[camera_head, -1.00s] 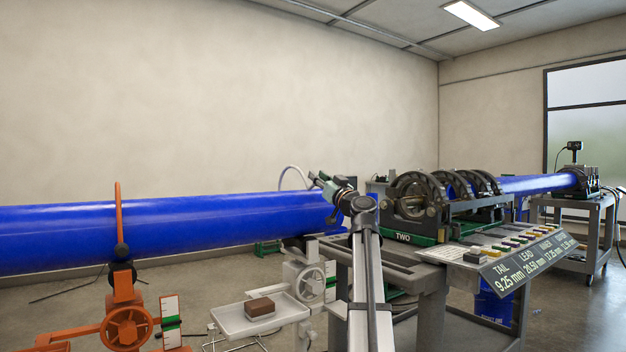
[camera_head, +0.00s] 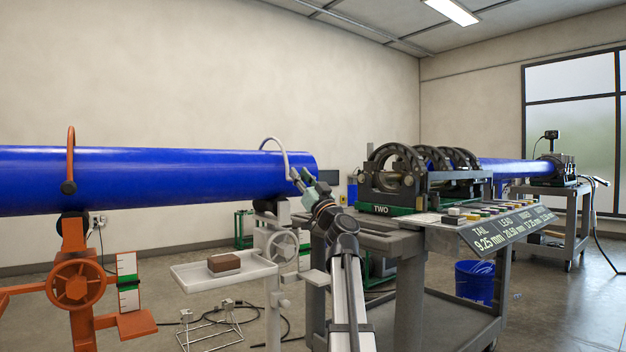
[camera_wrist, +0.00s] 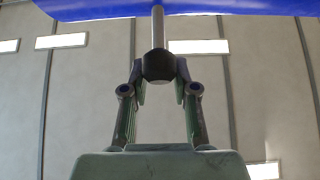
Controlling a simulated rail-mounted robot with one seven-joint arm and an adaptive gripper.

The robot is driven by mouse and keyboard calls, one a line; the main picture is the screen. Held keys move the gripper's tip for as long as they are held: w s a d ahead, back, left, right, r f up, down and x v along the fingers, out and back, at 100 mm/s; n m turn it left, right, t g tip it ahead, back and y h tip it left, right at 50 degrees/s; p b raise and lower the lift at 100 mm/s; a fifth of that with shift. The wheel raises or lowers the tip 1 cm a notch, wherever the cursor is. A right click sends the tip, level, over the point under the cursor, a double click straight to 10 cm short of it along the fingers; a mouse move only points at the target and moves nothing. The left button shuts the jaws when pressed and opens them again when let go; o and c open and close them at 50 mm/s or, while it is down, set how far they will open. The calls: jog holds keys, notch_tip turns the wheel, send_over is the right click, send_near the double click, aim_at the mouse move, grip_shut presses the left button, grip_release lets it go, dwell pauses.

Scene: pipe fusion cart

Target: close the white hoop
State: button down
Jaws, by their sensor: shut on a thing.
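The white hoop (camera_head: 276,140) arches over the top of the long blue pipe (camera_head: 150,178), near its right end. Its near end comes down in front of the pipe to my gripper (camera_head: 298,180). In the wrist view my gripper (camera_wrist: 160,78) is shut on the hoop's black knob (camera_wrist: 159,66), with the grey rod of the hoop (camera_wrist: 157,28) running up from it toward the pipe. The white stand (camera_head: 282,247) with a handwheel is below this end of the pipe. My arm hides part of the area where the hoop meets the stand.
An orange stand (camera_head: 77,282) with its own hoop (camera_head: 71,150) over the pipe is at left. A white tray (camera_head: 190,280) with a brown block (camera_head: 224,263) juts out below the pipe. The grey cart (camera_head: 408,285) with the black clamp machine (camera_head: 402,185) is close at right.

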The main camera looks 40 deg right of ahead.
jog(key=shift+a+f, duration=0.1)
jog(key=shift+f, duration=0.8)
jog(key=c, duration=0.9)
grip_release()
jog(key=shift+w+f, duration=0.1)
jog(key=shift+f, duration=0.05)
jog(key=shift+r, duration=0.2)
jog(key=v, duration=1.2)
jog(key=shift+f, duration=0.15)
